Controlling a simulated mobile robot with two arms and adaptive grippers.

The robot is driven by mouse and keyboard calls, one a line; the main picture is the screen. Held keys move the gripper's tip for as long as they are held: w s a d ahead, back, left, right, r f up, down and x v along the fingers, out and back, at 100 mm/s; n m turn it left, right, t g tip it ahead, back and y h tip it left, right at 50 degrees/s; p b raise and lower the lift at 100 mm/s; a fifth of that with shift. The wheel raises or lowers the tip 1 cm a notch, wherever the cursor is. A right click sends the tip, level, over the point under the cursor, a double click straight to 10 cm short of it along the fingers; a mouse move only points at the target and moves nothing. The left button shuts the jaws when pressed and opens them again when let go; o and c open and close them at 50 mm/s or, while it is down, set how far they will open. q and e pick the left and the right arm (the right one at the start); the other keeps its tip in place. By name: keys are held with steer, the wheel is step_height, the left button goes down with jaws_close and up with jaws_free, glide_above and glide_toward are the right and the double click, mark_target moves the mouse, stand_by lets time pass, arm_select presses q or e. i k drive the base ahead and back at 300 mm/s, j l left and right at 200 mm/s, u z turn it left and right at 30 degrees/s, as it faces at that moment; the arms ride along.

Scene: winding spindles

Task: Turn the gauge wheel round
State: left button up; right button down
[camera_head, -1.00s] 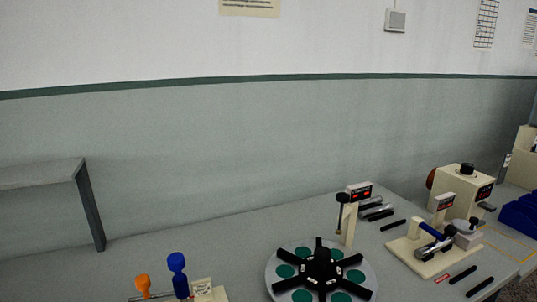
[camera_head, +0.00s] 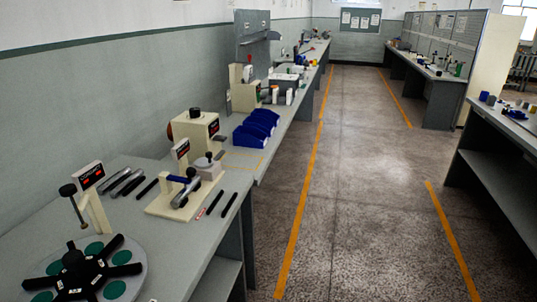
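A round grey disc (camera_head: 137,284) with several green round pads lies at the front left of the near bench. A black spoked wheel (camera_head: 78,274) with a hub knob sits on its middle; this looks like the gauge wheel. Its lower edge is cut off by the frame. A cream post with a small display (camera_head: 90,176) stands behind it, and a black-knobbed rod (camera_head: 69,191) leans beside the post. Neither of my grippers is in view.
A cream fixture with a blue-handled bar (camera_head: 184,190) stands right of the wheel. Behind it are a cream box (camera_head: 197,135) and blue bins (camera_head: 256,129). Dark rods lie near the bench's front edge. The aisle floor (camera_head: 350,180) between the benches is clear.

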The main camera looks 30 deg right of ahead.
mark_target(206, 162)
steer(key=z, duration=0.45)
steer(key=u, duration=0.55)
steer(key=l+u, duration=0.9)
steer(key=k+l+u, duration=0.1)
steer(key=l+u, duration=0.35)
steer(key=k+l+u, duration=0.15)
steer(key=l+u, duration=0.3)
steer(key=l, duration=0.1)
